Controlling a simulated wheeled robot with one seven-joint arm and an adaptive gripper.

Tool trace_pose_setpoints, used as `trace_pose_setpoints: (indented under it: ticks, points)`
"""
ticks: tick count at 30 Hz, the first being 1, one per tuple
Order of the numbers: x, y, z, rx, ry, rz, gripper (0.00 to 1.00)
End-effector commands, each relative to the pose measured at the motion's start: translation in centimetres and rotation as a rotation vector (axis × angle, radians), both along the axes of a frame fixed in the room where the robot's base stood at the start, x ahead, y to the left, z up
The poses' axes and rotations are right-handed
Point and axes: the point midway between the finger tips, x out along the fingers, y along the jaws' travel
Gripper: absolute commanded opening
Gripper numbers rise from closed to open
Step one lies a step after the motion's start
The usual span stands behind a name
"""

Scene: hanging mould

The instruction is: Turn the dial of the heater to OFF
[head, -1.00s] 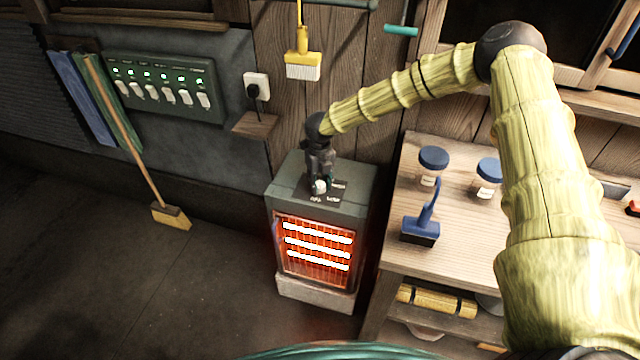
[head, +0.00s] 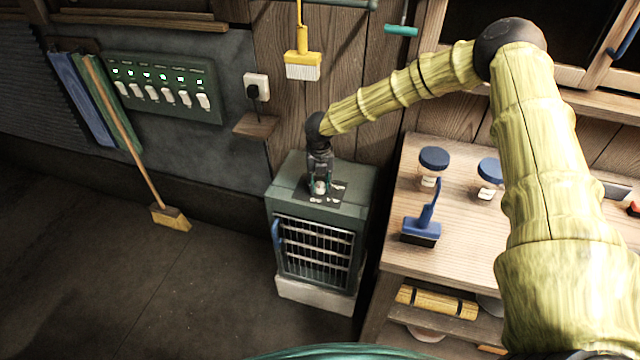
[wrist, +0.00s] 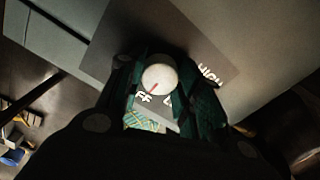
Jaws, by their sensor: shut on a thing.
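The heater (head: 287,190) is a dark green box on a pale base, standing on the floor beside the workbench. Its bars behind the front grille (head: 315,254) are grey and do not glow. The dial (wrist: 160,79) is a round white knob on the heater's top plate, also in the head view (head: 319,187). In the wrist view its red mark points down-left toward lettering that reads "FF"; the rest of that word is hidden. "HIGH" shows at the right. My gripper (head: 320,182) points down over the dial and is shut on it, fingers on either side.
A broom (head: 170,217) leans at the left near a switch panel (head: 163,88). The floor left of the heater is clear.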

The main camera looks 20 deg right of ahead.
Motion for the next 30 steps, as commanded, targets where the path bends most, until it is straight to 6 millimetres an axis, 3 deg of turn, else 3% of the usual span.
trace_pose_setpoints:
  ticks: [4,5,8,20,30]
  points:
    - [0.0,0.0,0.0,0.001,0.0,-0.001,0.11]
    - [0.0,0.0,0.0,0.001,0.0,-0.001,0.4]
    - [0.0,0.0,0.0,0.001,0.0,0.0,0.58]
    - [0.0,0.0,0.4,0.001,-0.001,0.0,0.58]
    - [0.1,0.0,5.0,0.001,-0.001,0.0,0.58]
